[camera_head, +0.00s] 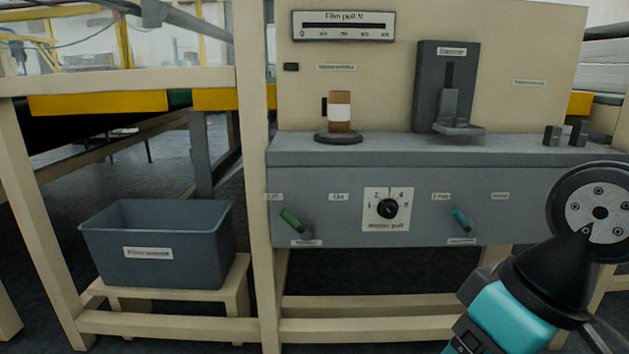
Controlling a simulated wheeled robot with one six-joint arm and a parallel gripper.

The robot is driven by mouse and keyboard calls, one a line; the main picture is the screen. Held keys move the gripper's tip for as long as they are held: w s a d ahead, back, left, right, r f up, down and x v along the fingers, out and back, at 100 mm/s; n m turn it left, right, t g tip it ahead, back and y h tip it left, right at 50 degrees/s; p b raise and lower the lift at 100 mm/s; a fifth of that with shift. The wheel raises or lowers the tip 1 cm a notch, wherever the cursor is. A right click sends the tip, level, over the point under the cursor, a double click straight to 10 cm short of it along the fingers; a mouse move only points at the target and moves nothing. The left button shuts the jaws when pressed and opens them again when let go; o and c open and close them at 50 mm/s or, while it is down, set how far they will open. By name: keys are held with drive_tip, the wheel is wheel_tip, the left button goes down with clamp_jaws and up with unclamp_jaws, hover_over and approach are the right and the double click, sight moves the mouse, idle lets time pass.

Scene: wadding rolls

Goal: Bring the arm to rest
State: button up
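My arm (510,315) shows at the lower right, with a teal link, black sections and a round bolted joint face. It stands in front of the right end of the grey bench. My gripper cannot be made out in this view, so its opening and anything in it are hidden.
The grey bench (400,148) carries a brown roll with a white band (340,112) on a dark round base, a dark dispenser (447,90) and two small dark blocks (552,135). Its front has a dial (387,208) and green (291,219) and teal (461,219) levers. A grey bin (160,240) stands left.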

wheel_tip(320, 180, up, 39)
drive_tip(key=s+p, duration=0.2)
drive_tip(key=p, duration=3.6)
drive_tip(key=shift+n+g, duration=0.3)
drive_tip(key=shift+n, duration=0.1)
drive_tip(key=shift+s+a, duration=0.1)
drive_tip(key=shift+c, duration=0.3)
